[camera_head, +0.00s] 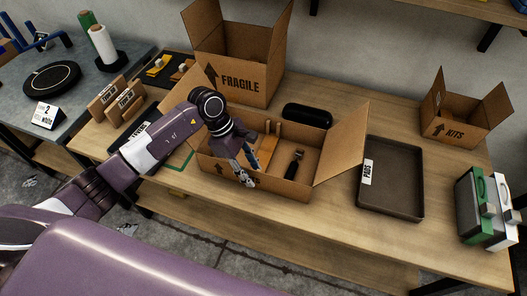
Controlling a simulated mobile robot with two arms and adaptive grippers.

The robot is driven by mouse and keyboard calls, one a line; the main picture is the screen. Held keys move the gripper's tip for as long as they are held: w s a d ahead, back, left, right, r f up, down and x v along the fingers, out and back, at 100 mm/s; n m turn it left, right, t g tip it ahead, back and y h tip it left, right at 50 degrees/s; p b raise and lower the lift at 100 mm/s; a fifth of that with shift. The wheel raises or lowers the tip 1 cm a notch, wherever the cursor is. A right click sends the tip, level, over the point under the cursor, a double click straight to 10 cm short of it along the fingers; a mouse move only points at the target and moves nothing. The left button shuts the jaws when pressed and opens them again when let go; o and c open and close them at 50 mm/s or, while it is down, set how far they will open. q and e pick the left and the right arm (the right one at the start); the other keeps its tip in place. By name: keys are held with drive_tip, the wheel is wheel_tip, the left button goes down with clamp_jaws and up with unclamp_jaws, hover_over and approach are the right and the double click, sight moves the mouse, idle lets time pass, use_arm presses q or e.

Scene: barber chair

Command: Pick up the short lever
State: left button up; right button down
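A short black lever (295,165) with a lighter metal end stands tilted inside the open cardboard box (290,190) in the middle of the table. Wooden-coloured pieces (268,142) are in the same box, to the left of the lever. My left gripper (250,172) points down at the left part of this box, left of the lever and apart from it. Its fingers look spread, with nothing seen between them. The gripper and wrist hide part of the box's left side. My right gripper is not in view.
A tall FRAGILE box (238,85) and a black case (307,115) stand behind the open box. Its raised right flap (343,143) is an obstacle. The PADS tray (398,205) is to the right, empty. A KITS box (462,130) and green and white cases (468,208) stand farther right.

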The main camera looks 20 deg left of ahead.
use_arm(q)
drive_tip(key=shift+d+f, duration=0.25)
drive_tip(key=shift+f, duration=0.35)
clamp_jaws()
drive_tip(key=shift+w+r, duration=0.1)
drive_tip(key=shift+w, duration=0.05)
